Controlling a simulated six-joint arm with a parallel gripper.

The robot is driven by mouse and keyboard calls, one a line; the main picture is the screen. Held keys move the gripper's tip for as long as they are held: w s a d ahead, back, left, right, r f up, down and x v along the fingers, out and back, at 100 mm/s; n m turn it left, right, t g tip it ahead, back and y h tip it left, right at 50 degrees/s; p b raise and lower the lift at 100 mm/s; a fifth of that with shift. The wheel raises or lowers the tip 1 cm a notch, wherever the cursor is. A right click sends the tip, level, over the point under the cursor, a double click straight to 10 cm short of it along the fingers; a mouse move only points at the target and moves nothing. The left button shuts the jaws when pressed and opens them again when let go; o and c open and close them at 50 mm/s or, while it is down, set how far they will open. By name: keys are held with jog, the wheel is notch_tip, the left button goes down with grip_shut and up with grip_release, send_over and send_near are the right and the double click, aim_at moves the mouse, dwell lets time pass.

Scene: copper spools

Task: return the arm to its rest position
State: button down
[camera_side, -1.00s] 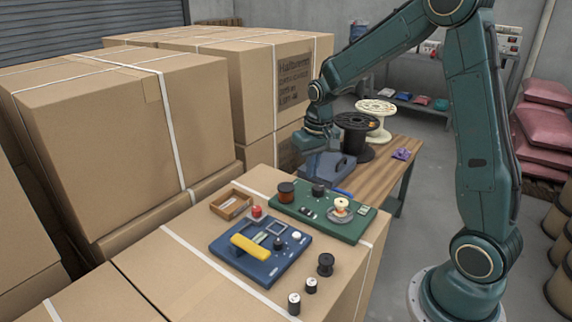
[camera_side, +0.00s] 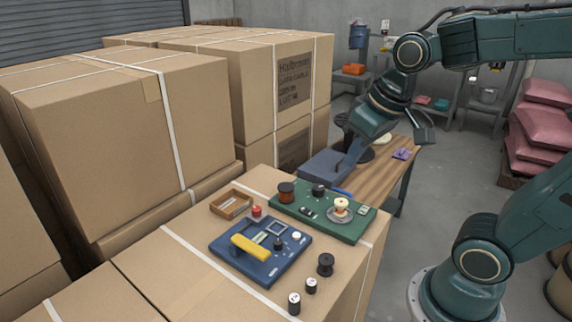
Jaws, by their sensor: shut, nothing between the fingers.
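My gripper (camera_side: 358,148) hangs above the far wooden bench, pointing down and to the left. It is shut and holds nothing. It appears close to the blue-grey case on the bench; I cannot tell how far above it. A copper spool (camera_side: 286,192) stands on the green board (camera_side: 346,231), left of a small pale-topped spool (camera_side: 341,205) on a round dish. A dark spool (camera_side: 326,261) stands on the carton's front part, apart from both boards. Two small black, white-topped cylinders (camera_side: 311,286) stand near it.
A blue board (camera_side: 258,275) with a yellow bar (camera_side: 250,247) lies beside a wooden tray (camera_side: 231,207). The blue-grey case (camera_side: 322,166) sits on the wooden bench (camera_side: 383,182). Large cartons (camera_side: 110,140) stand at left, stacked pink sacks (camera_side: 545,140) at right. Floor between bench and sacks looks clear.

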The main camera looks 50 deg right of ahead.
jog(key=s+a+n+t, duration=0.1)
jog(key=s+a, duration=0.1)
jog(key=s, duration=0.5)
jog(key=shift+r, duration=0.2)
